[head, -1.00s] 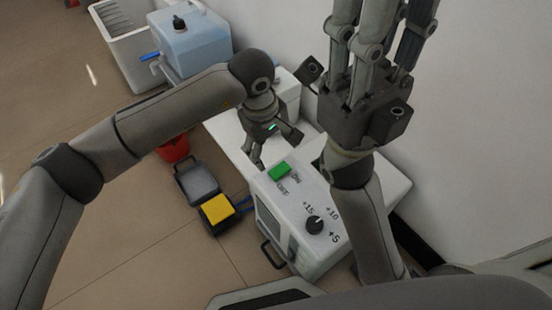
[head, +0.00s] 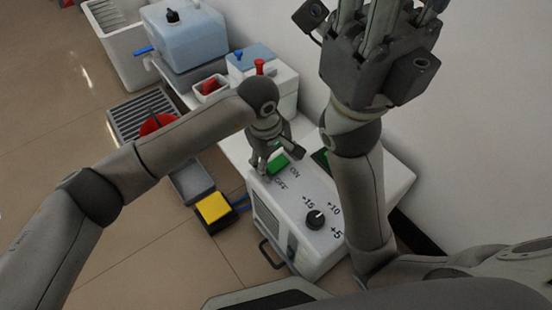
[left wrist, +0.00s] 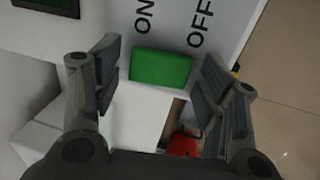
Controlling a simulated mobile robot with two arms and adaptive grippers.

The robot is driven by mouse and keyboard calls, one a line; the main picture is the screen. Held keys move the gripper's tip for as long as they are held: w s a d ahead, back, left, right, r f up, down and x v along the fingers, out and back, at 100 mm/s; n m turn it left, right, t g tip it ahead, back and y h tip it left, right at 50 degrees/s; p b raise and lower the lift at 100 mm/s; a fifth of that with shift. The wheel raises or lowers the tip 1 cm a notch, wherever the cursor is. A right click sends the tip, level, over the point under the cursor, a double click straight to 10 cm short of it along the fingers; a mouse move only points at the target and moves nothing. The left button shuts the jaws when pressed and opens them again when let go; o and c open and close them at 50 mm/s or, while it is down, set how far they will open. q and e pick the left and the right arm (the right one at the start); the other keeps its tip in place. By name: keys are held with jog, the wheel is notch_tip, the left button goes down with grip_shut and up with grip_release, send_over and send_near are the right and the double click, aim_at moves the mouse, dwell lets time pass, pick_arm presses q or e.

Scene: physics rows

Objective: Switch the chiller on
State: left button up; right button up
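The chiller (head: 318,252) is a white box with a dial (head: 315,219) and a green switch (head: 279,165) on its top, labelled ON and OFF. My left gripper (head: 275,157) is at the switch end of the chiller. In the left wrist view its fingers (left wrist: 163,92) are apart and empty, with the green switch (left wrist: 161,68) showing between them. Contact with the switch cannot be told, nor which side is pressed. My right gripper (head: 385,25) is raised at the top, its fingertips cut off by the picture edge.
A yellow-topped box (head: 214,208) lies on the floor left of the chiller. Behind are a white box with a red knob (head: 270,88) and a light blue container (head: 185,35). A white wall (head: 480,130) closes the right side.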

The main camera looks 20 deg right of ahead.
pick_arm(q)
jog(key=c, duration=0.7)
jog(key=shift+d+y, duration=0.2)
jog(key=shift+y, duration=0.3)
jog(key=shift+c, duration=0.2)
jog(key=shift+w+d+g+y, duration=0.1)
jog(key=shift+g+y, duration=0.4)
jog(key=shift+y, duration=0.1)
jog(key=o, duration=1)
